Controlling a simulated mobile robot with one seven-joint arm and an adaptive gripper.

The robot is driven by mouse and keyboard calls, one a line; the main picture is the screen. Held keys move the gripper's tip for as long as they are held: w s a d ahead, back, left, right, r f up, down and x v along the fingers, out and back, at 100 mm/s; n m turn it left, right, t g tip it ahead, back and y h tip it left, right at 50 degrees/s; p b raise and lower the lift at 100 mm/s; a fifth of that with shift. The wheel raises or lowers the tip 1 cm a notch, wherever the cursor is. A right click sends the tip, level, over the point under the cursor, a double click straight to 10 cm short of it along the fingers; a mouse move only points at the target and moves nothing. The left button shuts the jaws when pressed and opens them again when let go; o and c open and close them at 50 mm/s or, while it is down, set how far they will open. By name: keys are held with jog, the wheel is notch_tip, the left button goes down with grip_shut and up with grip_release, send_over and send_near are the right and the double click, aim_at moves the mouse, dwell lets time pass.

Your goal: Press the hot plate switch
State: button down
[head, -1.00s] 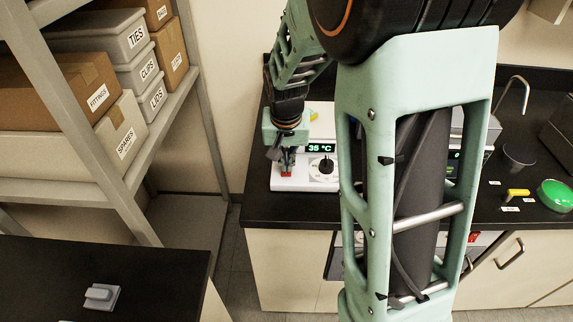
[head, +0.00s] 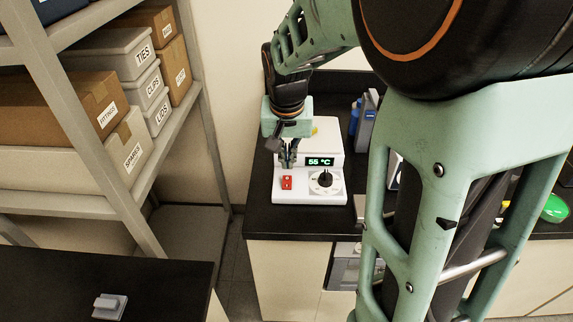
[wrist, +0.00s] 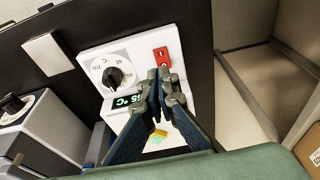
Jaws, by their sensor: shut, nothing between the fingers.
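The white hot plate (head: 310,198) stands on the black counter, with a display (head: 320,162) reading 55 °C and a black dial (head: 325,180). Its red switch (head: 287,183) is on the front left of the panel. In the wrist view the red switch (wrist: 161,56) is just beyond the fingertips, uncovered. My gripper (head: 288,163) is shut and empty, pointing down above the hot plate, just behind the switch. In the wrist view the shut fingers (wrist: 160,78) partly cover the display. I cannot tell whether the fingertips touch the housing.
Shelves with labelled boxes (head: 125,150) are at the left. A black tabletop with a small grey object (head: 109,306) is at the front left. My arm hides much of the right side.

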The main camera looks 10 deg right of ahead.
jog(key=shift+s+v, duration=0.25)
jog(key=shift+v, duration=0.9)
jog(key=shift+s+v, duration=0.25)
jog(key=shift+v, duration=0.9)
jog(key=shift+a+f, duration=0.1)
jog(key=shift+f, duration=0.1)
